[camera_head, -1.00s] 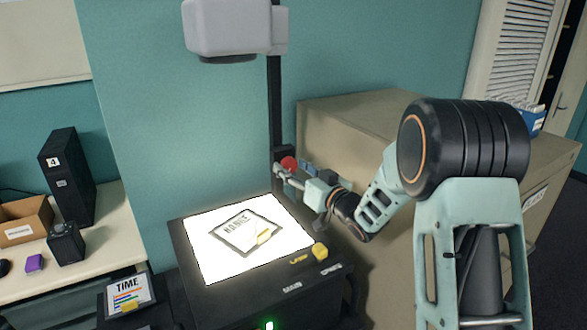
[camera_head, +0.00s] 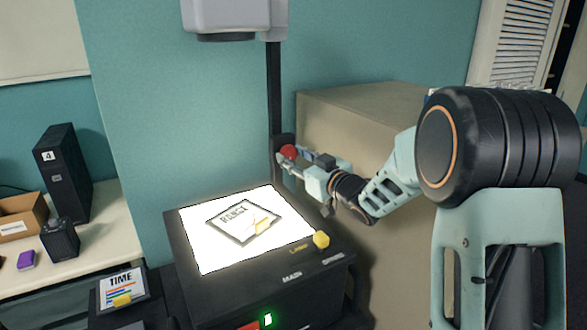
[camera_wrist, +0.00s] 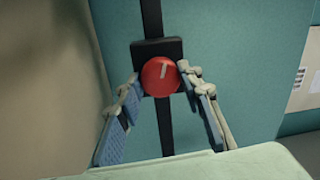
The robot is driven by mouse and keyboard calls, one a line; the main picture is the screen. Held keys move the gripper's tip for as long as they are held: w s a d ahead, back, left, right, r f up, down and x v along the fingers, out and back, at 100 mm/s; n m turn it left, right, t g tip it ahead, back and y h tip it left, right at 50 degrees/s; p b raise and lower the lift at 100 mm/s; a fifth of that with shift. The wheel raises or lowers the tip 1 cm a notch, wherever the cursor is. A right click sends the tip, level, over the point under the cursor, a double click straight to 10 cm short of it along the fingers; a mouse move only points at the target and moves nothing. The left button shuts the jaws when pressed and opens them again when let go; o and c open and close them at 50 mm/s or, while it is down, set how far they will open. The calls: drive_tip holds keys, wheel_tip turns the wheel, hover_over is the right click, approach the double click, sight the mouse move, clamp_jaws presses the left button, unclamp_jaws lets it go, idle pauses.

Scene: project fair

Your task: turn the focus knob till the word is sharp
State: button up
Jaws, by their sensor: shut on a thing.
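The red focus knob (camera_head: 289,151) sits on a black block on the overhead projector's post (camera_head: 276,95). In the wrist view the knob (camera_wrist: 160,76) faces me, with a pale mark pointing up and slightly right. My gripper (camera_wrist: 159,75) has a fingertip at each side of the knob and is shut on it. In the head view my gripper (camera_head: 286,159) partly covers the knob. The projector's head (camera_head: 232,18) is cut off by the top edge. A framed sheet (camera_head: 243,220) with a printed word lies on the bright stage (camera_head: 205,256). The projected word is not in view.
A yellow knob (camera_head: 321,239) stands at the stage's right front corner. A beige cabinet (camera_head: 350,105) is behind my arm. On the left, a pale table (camera_head: 110,228) holds a black tower (camera_head: 63,175) and a cardboard box (camera_head: 22,216).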

drive_tip(key=shift+f+n+b, duration=0.15)
drive_tip(key=shift+n+b, duration=0.55)
drive_tip(key=shift+b, duration=0.1)
drive_tip(key=shift+n+b, duration=0.3)
drive_tip(key=shift+n, duration=0.1)
drive_tip(key=o, duration=1.1)
drive_tip(key=shift+r, duration=0.2)
drive_tip(key=shift+s+d, duration=0.1)
drive_tip(key=v, duration=1.1)
drive_tip(key=shift+s+d+r, duration=0.1)
drive_tip(key=shift+s+d, duration=0.1)
drive_tip(key=shift+s, duration=0.2)
